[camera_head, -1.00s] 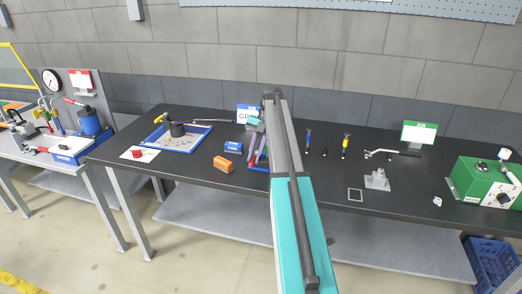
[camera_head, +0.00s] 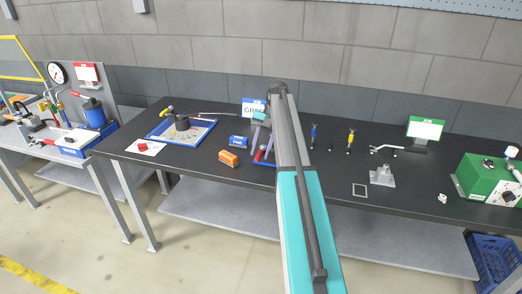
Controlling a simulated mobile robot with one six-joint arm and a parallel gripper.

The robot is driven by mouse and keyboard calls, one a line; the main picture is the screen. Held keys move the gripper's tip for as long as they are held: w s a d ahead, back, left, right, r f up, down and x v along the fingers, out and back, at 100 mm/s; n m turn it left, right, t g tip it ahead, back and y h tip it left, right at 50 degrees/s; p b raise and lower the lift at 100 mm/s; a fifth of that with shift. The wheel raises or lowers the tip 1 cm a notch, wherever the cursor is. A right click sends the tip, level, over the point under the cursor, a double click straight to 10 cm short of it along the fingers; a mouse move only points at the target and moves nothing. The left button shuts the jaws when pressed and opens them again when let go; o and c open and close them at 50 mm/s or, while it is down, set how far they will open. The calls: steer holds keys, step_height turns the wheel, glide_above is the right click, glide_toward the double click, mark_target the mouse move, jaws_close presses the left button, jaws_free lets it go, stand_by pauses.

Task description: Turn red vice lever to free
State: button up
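A small red-handled part (camera_head: 45,142) lies low on the side bench at the far left, beside a blue box. It may be the vice's red lever, but it is too small to tell its position or whether it is clamped. A grey metal device (camera_head: 20,119) stands behind it on the same bench and may be the vice. My arm reaches up the middle of the view over the black workbench, well to the right of these things. My gripper does not show; the arm's grey link hides what lies behind it.
Floor in front is clear.

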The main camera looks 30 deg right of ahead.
steer(key=shift+r, duration=0.15)
steer(key=p+v, duration=0.7)
stand_by(0.7)
steer(key=shift+d, duration=0.15)
stand_by(0.7)
